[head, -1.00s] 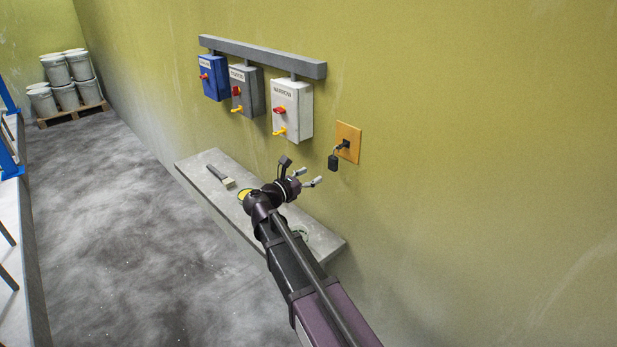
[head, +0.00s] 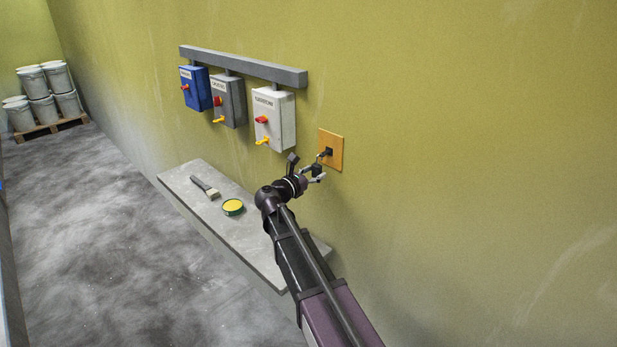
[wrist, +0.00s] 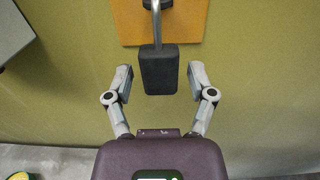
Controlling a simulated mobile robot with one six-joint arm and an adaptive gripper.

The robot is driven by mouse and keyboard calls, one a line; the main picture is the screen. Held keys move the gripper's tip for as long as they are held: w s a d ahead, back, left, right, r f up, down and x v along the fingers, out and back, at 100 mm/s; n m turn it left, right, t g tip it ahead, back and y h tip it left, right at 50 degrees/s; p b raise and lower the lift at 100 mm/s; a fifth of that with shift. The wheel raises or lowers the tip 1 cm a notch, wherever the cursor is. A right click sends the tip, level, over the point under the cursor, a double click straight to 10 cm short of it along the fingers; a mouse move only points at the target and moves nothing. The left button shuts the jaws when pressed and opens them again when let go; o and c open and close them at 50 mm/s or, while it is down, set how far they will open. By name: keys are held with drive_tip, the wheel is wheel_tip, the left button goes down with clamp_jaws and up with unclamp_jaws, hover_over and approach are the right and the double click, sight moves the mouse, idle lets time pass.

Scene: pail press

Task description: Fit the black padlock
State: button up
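The black padlock (wrist: 160,70) hangs by its metal shackle in front of an orange-brown wall plate (head: 336,151). In the head view its body (head: 317,169) is partly covered by my gripper (head: 318,175). In the wrist view my gripper (wrist: 160,82) is open, with one finger on each side of the padlock body and a clear gap on both sides. Three switch boxes hang left of the plate: a blue one (head: 201,90), a grey one (head: 233,104) and a white one (head: 280,124).
A grey shelf (head: 250,240) runs along the wall below the boxes. A brush (head: 205,187) and a yellow-topped green tin (head: 232,207) lie on it. White pails (head: 42,90) stand on a pallet far left. The wall right of the plate is bare.

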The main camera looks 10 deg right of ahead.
drive_tip(key=shift+s, duration=0.1)
clamp_jaws()
drive_tip(key=shift+r, duration=0.2)
wheel_tip(320, 180, up, 7)
drive_tip(key=p, duration=0.7)
drive_tip(key=shift+p, duration=0.3)
idle(0.6)
drive_tip(key=shift+a, duration=0.1)
